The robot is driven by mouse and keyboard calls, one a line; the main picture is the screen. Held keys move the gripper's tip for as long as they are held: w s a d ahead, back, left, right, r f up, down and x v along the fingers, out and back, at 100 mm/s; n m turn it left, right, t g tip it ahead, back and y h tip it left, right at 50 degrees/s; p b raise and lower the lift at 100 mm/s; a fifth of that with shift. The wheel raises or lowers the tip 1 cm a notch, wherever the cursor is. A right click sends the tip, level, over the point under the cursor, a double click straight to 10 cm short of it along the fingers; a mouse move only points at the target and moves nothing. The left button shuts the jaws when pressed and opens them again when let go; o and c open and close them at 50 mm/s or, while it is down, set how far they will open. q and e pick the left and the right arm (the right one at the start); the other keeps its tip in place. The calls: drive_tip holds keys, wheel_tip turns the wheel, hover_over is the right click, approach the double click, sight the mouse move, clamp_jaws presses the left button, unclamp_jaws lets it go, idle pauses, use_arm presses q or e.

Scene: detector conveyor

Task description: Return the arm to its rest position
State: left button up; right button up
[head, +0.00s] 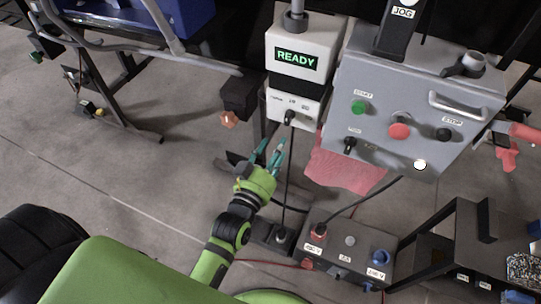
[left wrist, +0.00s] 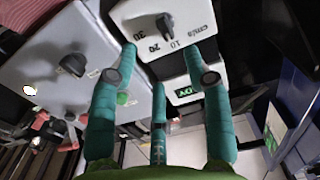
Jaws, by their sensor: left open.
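My left gripper (head: 271,148) has teal fingers on a green wrist. It is open and empty, just below the white control unit (head: 306,46) in the head view. The unit's green display reads READY, and a black knob (head: 289,117) sits on its lower front. In the left wrist view the spread teal fingers of my left gripper (left wrist: 160,62) point at the unit. The knob also shows there (left wrist: 165,25), beside speed marks, just beyond the fingertips with a gap. My right gripper is not in view.
A grey panel (head: 439,91) with START and STOP buttons stands right of the unit. A red cloth (head: 345,172) hangs below it. A power box (head: 345,247) with cables sits lower right. A blue bin (head: 186,17) is upper left. Concrete floor (head: 110,205) lies open at left.

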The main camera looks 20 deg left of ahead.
use_arm(q)
drive_tip(key=shift+s, duration=1.15)
drive_tip(key=s+d+f+m+g+h+p, duration=0.1)
drive_tip(key=s+f+g+p, duration=0.35)
drive_tip(key=f, duration=0.95)
drive_tip(key=s+d+f+m+g+p, duration=0.1)
drive_tip(key=s+f+g, duration=0.4)
drive_tip(key=s+f, duration=0.65)
drive_tip(key=s+a+f+g+p, duration=0.1)
drive_tip(key=s+a+f+g, duration=0.1)
drive_tip(key=s+f, duration=0.2)
drive_tip(key=s+a+f+g+y+p, duration=0.1)
drive_tip(key=s+a+f+g, duration=0.2)
drive_tip(key=s, duration=0.6)
drive_tip(key=s+a+f+g+p, duration=0.1)
drive_tip(key=s+a+f+g, duration=0.1)
drive_tip(key=s+f, duration=0.3)
drive_tip(key=shift+s+a+f+y, duration=0.2)
drive_tip(key=shift+s+a+y, duration=0.1)
drive_tip(key=shift+s+a, duration=0.6)
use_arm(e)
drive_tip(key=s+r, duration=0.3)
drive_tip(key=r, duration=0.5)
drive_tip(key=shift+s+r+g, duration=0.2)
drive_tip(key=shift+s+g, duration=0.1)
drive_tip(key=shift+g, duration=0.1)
use_arm(q)
drive_tip(key=shift+s+d+g, duration=0.15)
drive_tip(key=shift+g, duration=0.1)
